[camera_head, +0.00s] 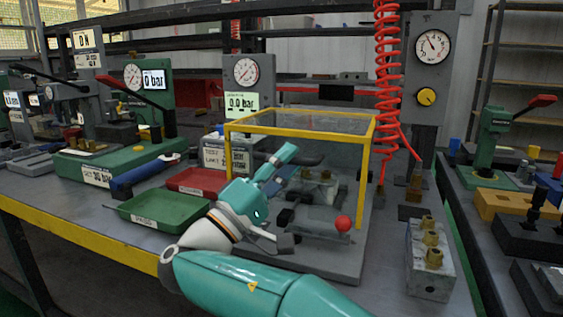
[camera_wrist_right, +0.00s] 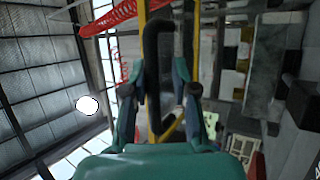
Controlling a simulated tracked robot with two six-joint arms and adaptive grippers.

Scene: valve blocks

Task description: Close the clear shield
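The clear shield (camera_head: 300,122) is a see-through box with a yellow frame, over a fixture on a grey base plate (camera_head: 335,262). A yellow post (camera_head: 361,185) runs down at its right front. A black bar handle (camera_wrist_right: 152,85) shows in the right wrist view. My right gripper (camera_head: 292,163) reaches up to the shield's front from below. In the wrist view its two teal fingers (camera_wrist_right: 158,92) are apart, one on each side of the handle; I cannot tell whether they touch it. The gripper hides part of the shield's lower left front. My left gripper is not in view.
A green tray (camera_head: 150,212) and a red tray (camera_head: 196,181) lie left of the shield. A red-knobbed part (camera_head: 342,223) sits inside the fixture. A block with brass fittings (camera_head: 430,262) stands to the right. A red coiled hose (camera_head: 386,80) hangs behind.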

